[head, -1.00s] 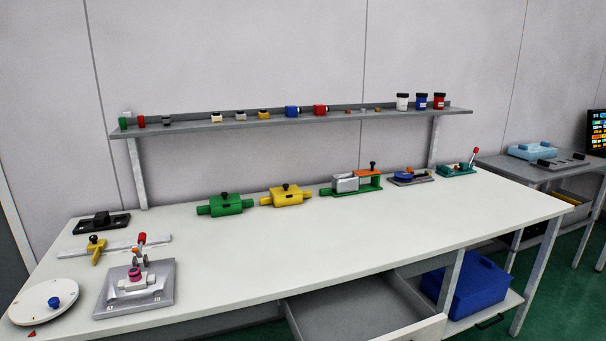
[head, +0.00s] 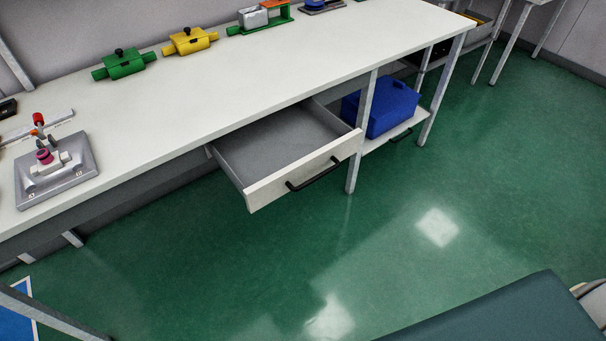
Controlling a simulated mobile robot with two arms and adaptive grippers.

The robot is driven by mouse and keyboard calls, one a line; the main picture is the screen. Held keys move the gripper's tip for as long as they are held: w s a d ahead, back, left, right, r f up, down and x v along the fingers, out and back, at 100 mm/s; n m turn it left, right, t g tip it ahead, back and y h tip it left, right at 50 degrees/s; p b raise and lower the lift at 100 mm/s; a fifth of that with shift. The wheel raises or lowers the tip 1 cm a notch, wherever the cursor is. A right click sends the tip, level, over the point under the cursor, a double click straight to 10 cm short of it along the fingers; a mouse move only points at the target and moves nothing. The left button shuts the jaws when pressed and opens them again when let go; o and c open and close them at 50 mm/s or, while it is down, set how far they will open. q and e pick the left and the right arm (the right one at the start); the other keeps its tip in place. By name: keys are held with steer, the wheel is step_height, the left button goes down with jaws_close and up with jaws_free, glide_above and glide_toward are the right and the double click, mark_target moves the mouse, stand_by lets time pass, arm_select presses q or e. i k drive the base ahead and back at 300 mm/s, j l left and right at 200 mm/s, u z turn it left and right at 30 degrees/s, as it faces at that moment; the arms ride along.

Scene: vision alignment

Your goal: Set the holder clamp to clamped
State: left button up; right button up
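A grey fixture plate (head: 84,178) lies at the left end of the white workbench, in the head view. A white holder block with a magenta round part (head: 44,156) sits on it. A toggle clamp with a red-tipped handle (head: 38,119) stands at the plate's back edge, its handle pointing up. It is too small to tell for sure how its arm meets the magenta part. Neither of my grippers is in view.
The workbench (head: 230,90) has a clear middle. A green block (head: 124,65) and a yellow block (head: 190,41) stand along its back. An open, empty drawer (head: 300,178) juts out in front. A blue bin (head: 385,106) sits on a low shelf. The green floor (head: 400,260) is clear.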

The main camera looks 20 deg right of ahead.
mark_target(37, 117)
steer(key=i+j+z, duration=0.1)
steer(key=j, duration=0.55)
steer(key=i+j+z, duration=0.1)
steer(key=j, duration=0.55)
steer(key=i+j+z, duration=0.1)
steer(key=j, duration=0.6)
steer(key=i+j+z, duration=0.1)
steer(key=j, duration=0.6)
steer(key=i+j, duration=0.15)
steer(key=j, duration=0.55)
steer(key=i+z, duration=0.05)
